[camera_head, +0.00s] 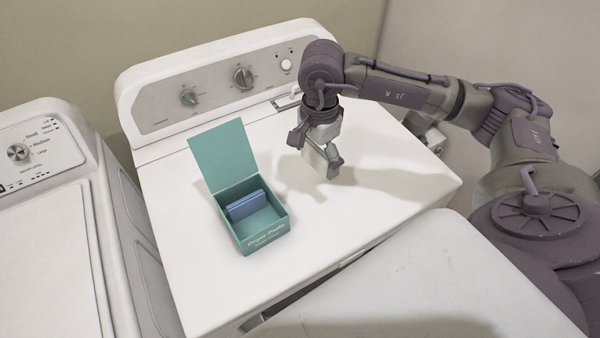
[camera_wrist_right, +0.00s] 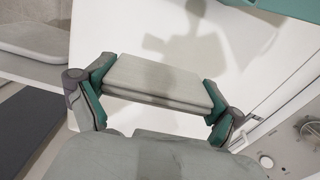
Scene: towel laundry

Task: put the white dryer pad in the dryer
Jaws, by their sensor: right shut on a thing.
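The white dryer pad (camera_wrist_right: 160,80) is a pale, thin slab held between the two green-padded fingertips in the right wrist view. In the head view it shows as a pale piece (camera_head: 316,161) at my right gripper (camera_head: 323,163). That gripper is shut on the pad, above the white top of the dryer (camera_head: 190,280) and to the right of a teal box. The control panel with knobs is at the dryer's back. I cannot see into the drum. My left gripper is not in view.
The open teal dryer pads box (camera_head: 262,242) stands on the dryer with blue pads (camera_head: 246,205) inside and its lid raised. A second white machine (camera_head: 45,240) stands at the left. A flat pale panel (camera_head: 400,285) lies in front of the dryer, lower right.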

